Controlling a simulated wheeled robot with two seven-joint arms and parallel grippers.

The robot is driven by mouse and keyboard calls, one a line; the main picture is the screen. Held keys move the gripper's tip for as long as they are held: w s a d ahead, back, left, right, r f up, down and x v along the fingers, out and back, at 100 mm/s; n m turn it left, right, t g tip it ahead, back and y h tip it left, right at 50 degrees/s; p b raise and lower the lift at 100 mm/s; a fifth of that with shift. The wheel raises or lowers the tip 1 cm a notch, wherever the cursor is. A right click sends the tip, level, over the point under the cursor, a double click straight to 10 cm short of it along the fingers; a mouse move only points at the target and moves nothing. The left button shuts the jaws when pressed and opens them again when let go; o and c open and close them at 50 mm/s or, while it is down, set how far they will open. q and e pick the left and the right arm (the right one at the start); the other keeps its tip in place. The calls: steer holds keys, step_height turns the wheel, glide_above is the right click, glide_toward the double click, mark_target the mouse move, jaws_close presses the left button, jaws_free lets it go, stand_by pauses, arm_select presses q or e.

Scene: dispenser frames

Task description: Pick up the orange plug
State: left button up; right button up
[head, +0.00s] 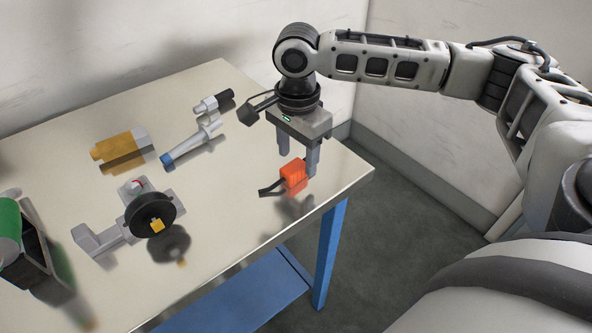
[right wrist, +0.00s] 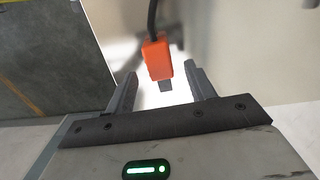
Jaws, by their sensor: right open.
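The orange plug (head: 293,174), with a short black cable, is at the right end of the table, near its edge. My right gripper (head: 298,168) points down just above and around it, with its fingers apart. In the right wrist view the plug (right wrist: 157,58) shows between and beyond the two open fingers (right wrist: 160,88), its cable leading away at the top. I cannot tell whether either finger touches it. My left gripper is not in view.
On the table (head: 240,215) are a brass-coloured fitting (head: 122,151), a grey and blue tool (head: 190,145), a small black and grey cylinder (head: 213,102), a grey device with a black disc (head: 150,213) and a green and black object (head: 25,250). A wall stands behind.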

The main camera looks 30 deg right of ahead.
steer(key=shift+f, duration=0.8)
steer(key=c, duration=1.1)
steer(key=shift+r, duration=0.15)
